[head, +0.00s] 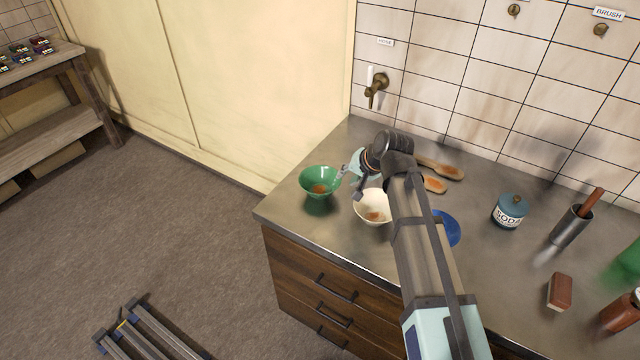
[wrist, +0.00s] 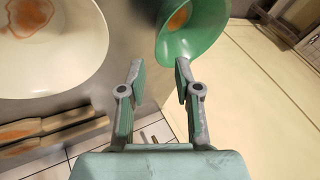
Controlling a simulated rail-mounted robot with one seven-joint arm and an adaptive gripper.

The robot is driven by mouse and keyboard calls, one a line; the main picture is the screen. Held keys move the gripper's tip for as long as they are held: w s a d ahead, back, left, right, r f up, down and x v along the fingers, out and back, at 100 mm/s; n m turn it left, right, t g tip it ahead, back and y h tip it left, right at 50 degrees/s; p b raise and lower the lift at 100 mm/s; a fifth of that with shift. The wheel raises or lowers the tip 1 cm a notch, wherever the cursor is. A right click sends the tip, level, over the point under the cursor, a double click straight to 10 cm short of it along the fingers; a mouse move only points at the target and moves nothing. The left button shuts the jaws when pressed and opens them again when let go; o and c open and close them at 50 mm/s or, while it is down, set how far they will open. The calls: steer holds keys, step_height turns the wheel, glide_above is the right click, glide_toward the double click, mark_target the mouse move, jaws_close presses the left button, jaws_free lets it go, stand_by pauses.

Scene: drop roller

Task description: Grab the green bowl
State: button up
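The green bowl (head: 321,183) stands on the counter near its left corner, with an orange-brown stain inside. In the wrist view the green bowl (wrist: 190,35) is at the top, just past the fingertips. My gripper (head: 343,172) is at the bowl's right side. In the wrist view my gripper (wrist: 157,73) has its two fingers apart with nothing between them. The near rim of the bowl lies close to the right finger; I cannot tell whether they touch.
A white bowl (head: 372,207) stands right of the green bowl; my arm partly covers it. Wooden spoons (head: 440,170), a blue plate (head: 447,228), a soda jar (head: 509,210) and a metal cup (head: 572,227) are on the counter (head: 350,245).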

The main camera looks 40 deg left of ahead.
mark_target(338, 183)
steer(key=shift+p+x, duration=0.3)
steer(key=shift+x, duration=1.3)
steer(key=shift+w+a+f+p, duration=0.2)
steer(key=shift+a+f+p, duration=0.25)
steer(key=shift+f+p, duration=0.1)
steer(key=shift+p+x, duration=0.6)
steer(key=shift+x, duration=1.25)
jaws_close()
